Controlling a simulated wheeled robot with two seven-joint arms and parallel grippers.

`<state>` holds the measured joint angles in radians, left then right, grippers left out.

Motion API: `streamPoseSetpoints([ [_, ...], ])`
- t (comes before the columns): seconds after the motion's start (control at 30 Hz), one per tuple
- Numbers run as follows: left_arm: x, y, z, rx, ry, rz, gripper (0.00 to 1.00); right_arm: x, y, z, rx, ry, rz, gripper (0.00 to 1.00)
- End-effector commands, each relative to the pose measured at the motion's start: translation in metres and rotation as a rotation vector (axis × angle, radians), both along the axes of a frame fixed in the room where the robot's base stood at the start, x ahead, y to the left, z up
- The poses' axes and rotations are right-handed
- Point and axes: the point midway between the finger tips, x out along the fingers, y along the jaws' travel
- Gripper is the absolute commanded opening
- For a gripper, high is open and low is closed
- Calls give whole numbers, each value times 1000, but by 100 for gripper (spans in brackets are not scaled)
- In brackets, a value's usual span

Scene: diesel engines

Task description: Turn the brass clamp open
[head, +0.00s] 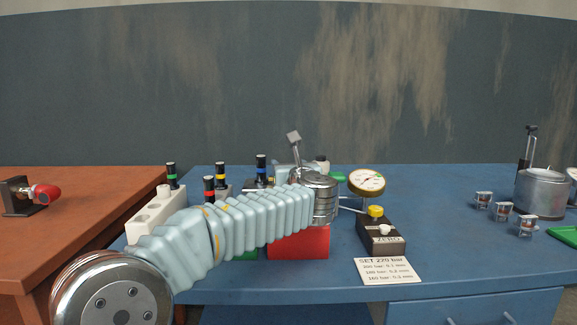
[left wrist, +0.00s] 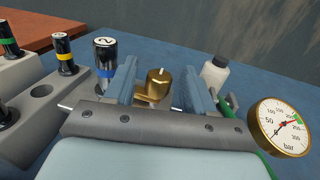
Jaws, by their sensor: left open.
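The brass clamp (left wrist: 157,84), with a round knob and a short side arm, shows in the left wrist view. My left gripper (left wrist: 160,72) is open, one blue-grey finger on each side of the clamp, with visible gaps. I cannot tell how deep the fingers reach around it. In the head view my left arm reaches over the blue table and hides the clamp. A pressure gauge (head: 366,181) stands to the right of my wrist; it also shows in the left wrist view (left wrist: 281,127). My right gripper is not in view.
Several colour-banded injectors (head: 209,189) stand left of my wrist, one, marked 2 (left wrist: 105,57), close to the left finger. A white bottle (left wrist: 216,71) is beyond the right finger. A ZERO box (head: 382,236) and sign (head: 388,271) sit front right.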

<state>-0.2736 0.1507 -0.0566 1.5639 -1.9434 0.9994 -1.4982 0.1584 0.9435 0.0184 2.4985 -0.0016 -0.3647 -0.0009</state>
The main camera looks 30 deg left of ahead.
Motion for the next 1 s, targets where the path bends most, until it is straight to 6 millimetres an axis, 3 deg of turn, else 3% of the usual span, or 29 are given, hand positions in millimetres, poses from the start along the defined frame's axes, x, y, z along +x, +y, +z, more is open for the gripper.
streamPoseSetpoints([
  [0.23, 1, 1, 0, 0, 0, 0, 54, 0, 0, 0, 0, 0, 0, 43],
  [0.6, 1, 0, 0, 0, 0, 0, 0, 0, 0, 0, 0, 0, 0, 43],
  [1.0, -1, 3, 0, -1, -2, -81, 0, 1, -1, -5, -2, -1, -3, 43],
])
